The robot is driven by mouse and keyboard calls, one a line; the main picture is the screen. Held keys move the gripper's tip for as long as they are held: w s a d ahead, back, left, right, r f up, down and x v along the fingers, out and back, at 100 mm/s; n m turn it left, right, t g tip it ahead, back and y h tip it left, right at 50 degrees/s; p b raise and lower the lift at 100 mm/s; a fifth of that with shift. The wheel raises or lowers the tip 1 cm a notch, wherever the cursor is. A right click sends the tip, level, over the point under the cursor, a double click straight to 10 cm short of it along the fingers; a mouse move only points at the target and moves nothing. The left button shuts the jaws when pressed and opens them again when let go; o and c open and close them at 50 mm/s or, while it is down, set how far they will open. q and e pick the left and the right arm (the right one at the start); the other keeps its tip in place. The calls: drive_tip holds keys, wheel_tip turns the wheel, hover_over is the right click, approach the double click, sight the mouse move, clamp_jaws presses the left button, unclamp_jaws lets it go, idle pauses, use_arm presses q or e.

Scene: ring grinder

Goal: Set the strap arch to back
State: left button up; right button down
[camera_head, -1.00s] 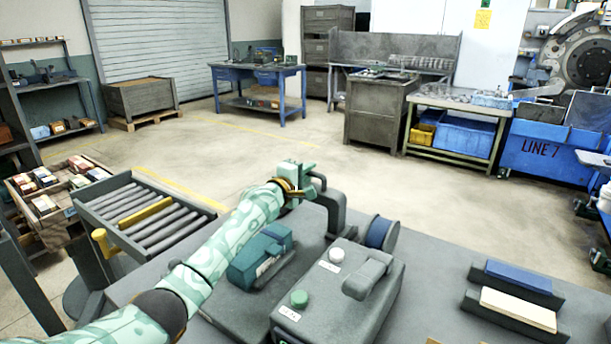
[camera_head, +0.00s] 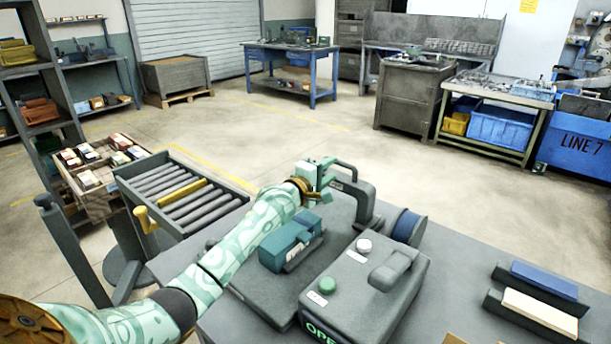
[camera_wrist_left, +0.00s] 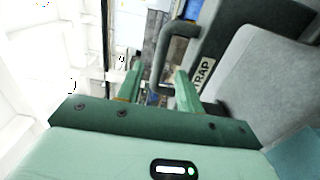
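The strap arch (camera_head: 362,198) is a dark grey curved arm with a loop handle, standing behind the grey control box on the bench. In the left wrist view its labelled side (camera_wrist_left: 203,75) reads "TRAP", the rest cut off. My left gripper (camera_head: 325,176) is at the arch's handle. In the left wrist view the two green fingers (camera_wrist_left: 158,85) are apart, and the handle bar (camera_wrist_left: 164,62) shows in the gap between them. I cannot tell whether either finger touches it. My right gripper is in neither view.
The grey control box (camera_head: 372,290) has a green button, a white knob and a partly visible green display. A teal block (camera_head: 290,246) sits left of it and a blue wheel (camera_head: 407,226) behind. Blue and cream bars (camera_head: 540,309) lie in holders at right. A roller conveyor (camera_head: 176,190) stands left.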

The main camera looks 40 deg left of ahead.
use_arm(q)
drive_tip(key=s+p, duration=0.1)
drive_tip(key=s, duration=0.2)
drive_tip(key=s+p, duration=0.1)
drive_tip(key=s, duration=0.3)
drive_tip(key=s+p, duration=0.1)
drive_tip(key=s, duration=0.2)
drive_tip(key=shift+s+a, duration=0.2)
drive_tip(key=shift+a, duration=0.15)
